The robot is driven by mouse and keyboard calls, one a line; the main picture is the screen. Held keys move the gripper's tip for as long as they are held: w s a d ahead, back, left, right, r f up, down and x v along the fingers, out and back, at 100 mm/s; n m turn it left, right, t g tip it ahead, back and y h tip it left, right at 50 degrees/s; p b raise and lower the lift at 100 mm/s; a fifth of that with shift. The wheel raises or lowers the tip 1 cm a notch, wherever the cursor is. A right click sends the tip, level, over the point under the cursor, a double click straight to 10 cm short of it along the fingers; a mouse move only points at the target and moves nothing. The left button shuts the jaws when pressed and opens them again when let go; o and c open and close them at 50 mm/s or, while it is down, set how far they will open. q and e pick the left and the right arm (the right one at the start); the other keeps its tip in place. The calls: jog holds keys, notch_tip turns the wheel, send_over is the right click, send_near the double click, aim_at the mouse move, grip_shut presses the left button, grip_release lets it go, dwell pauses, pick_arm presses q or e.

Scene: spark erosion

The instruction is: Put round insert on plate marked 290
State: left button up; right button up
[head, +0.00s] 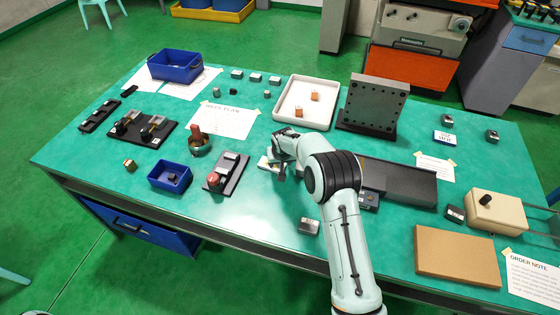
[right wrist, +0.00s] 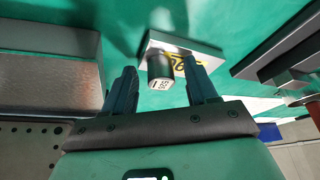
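In the right wrist view a small round insert (right wrist: 160,72), a dark cylinder with a white label on its end, stands out from a light metal plate (right wrist: 208,54). It appears to rest on the plate, but its base is hidden. The plate carries yellow marking, partly covered by the insert and only partly readable. My right gripper (right wrist: 164,80) is open, with one finger on each side of the insert and a visible gap to it. In the head view my right gripper (head: 279,168) is low over the light plate (head: 264,162), mostly hiding it and the insert. My left gripper is not in view.
A black fixture with an upright plate (head: 375,100) and a long dark block (head: 400,182) stand to the right. A white tray (head: 277,112) lies behind the gripper. A black holder with a red knob (head: 228,178) is at left. The front table strip has some free room.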

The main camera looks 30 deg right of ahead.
jog(key=shift+r, duration=0.3)
jog(key=shift+s+a+r, duration=0.1)
jog(key=shift+r, duration=0.25)
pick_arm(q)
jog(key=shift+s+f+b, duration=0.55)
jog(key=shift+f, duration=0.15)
pick_arm(e)
jog(key=v, duration=1.1)
jog(key=shift+s, duration=0.1)
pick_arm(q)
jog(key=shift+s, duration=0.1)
